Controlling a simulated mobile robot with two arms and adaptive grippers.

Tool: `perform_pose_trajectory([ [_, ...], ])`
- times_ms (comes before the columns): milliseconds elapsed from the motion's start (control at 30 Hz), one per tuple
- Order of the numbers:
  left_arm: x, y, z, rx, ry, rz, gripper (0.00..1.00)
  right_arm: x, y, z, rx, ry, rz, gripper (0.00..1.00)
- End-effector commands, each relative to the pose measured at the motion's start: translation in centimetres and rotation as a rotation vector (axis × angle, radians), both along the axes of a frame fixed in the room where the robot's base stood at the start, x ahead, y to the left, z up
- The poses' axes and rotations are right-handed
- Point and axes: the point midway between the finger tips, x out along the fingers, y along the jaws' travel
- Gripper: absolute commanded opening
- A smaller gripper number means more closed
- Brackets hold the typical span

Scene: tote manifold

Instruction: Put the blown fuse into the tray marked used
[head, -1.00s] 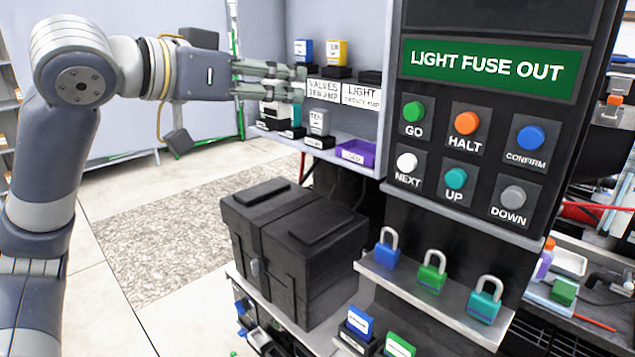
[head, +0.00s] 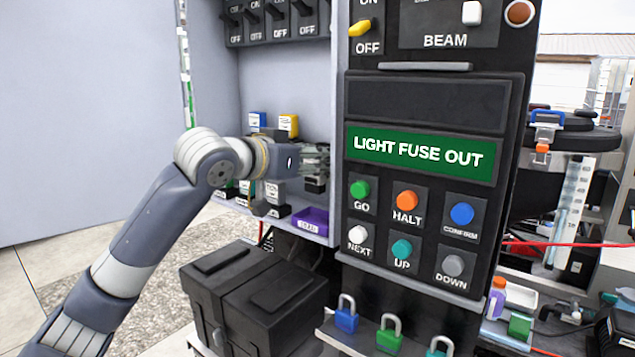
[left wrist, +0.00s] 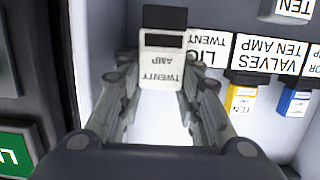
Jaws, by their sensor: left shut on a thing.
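The fuse (left wrist: 162,66) is white, marked TWENTY AMP, with a dark window, and shows upside down in the left wrist view. My left gripper (left wrist: 160,85) is shut on it. A black holder (left wrist: 165,16) is at the fuse's far end; I cannot tell whether the fuse is still seated. In the head view my left gripper (head: 318,160) is in the cabinet's right part and hides the fuse. A purple tray (head: 310,220) is below it on the lower shelf; its label is too small to read surely. My right gripper is not in view.
A yellow fuse (left wrist: 240,100) and a blue fuse (left wrist: 293,102) stand beside the held one. The button panel (head: 420,210) with the green LIGHT FUSE OUT sign borders the cabinet on the right. A black case (head: 255,295) stands below the shelves.

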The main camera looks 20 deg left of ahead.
Motion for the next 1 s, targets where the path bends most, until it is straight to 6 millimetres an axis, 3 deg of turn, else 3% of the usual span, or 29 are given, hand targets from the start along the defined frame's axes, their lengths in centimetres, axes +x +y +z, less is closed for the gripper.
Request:
perform_pose_trajectory([
  [567,0.2,0.0,-6.4,0.002,0.002,0.0,0.09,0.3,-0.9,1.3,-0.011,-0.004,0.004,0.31],
  [1000,1.0,-0.4,-7.2,0.0,0.0,-0.001,0.09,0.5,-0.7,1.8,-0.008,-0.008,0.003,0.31],
])
